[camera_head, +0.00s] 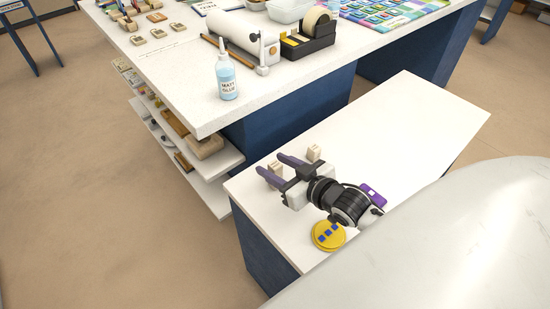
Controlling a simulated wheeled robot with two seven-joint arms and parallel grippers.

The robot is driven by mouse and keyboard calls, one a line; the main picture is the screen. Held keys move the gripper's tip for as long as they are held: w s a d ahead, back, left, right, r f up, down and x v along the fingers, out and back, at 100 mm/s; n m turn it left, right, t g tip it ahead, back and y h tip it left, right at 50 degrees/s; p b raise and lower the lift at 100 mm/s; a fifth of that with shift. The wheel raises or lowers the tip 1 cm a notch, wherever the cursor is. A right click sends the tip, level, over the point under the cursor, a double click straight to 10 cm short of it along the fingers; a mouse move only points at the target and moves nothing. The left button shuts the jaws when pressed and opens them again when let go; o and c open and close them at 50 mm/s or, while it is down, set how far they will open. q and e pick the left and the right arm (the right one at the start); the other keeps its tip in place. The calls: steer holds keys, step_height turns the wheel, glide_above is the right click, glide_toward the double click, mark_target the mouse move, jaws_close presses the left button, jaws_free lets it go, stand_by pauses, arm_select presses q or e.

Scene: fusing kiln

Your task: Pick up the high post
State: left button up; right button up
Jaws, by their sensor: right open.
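From this angle I cannot tell which post is higher. The lower parts of the first post are partly hidden by the gripper. My left gripper is out of view.
A yellow disc with blue squares (328,236) lies on the bench (410,130) near my right wrist. The bench's far right is clear. A taller white worktable (185,85) behind holds a glue bottle (226,78), a tape dispenser (308,38) and a white roll (238,35).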

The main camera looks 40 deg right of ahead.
steer(key=x, duration=0.4)
steer(key=shift+w+r, duration=0.1)
jaws_close()
